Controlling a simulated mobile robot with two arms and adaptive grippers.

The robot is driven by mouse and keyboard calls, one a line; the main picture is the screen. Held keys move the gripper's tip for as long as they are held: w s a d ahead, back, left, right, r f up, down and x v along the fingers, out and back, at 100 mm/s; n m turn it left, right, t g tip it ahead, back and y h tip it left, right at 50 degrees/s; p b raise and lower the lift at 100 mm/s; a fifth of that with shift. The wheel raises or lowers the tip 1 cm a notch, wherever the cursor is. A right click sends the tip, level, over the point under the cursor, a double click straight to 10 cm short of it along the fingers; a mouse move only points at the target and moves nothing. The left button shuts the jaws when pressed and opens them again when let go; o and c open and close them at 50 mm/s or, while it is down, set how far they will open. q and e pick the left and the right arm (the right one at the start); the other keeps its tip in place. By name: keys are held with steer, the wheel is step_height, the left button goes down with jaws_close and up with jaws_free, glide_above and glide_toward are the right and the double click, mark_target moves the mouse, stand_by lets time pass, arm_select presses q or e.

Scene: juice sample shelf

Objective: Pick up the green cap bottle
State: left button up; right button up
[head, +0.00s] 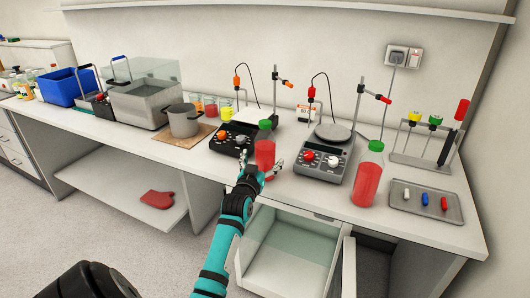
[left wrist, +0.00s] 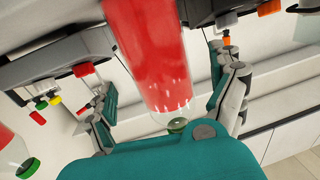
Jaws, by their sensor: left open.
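A bottle of red liquid with a green cap (head: 265,146) stands on the bench in front of the left black hotplate. My left gripper (head: 261,172) is open at this bottle, and its fingers partly cover the lower part. In the left wrist view the red bottle (left wrist: 155,60) lies between the two spread fingers of the gripper (left wrist: 168,88), its green cap towards the palm. I cannot tell whether a finger touches it. A second red bottle with a green cap (head: 367,178) stands farther right, and part of it shows in the left wrist view (left wrist: 14,150).
Two hotplate stirrers (head: 325,160) with stands are behind the bottles. A grey tray (head: 440,212) with small coloured items is at the right, before a rack (head: 410,158). A pot (head: 183,122) and bins are at the left. An open drawer (head: 285,250) is below the bench edge.

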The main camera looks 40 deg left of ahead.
mark_target(265, 154)
arm_select(q)
steer(key=x, duration=0.3)
steer(key=shift+w+a, duration=0.1)
steer(key=shift+w, duration=0.05)
steer(key=shift+c, duration=0.4)
steer(key=shift+c, duration=1.1)
steer(key=c, duration=1.4)
steer(key=shift+r, duration=0.15)
steer(key=shift+c, duration=0.5)
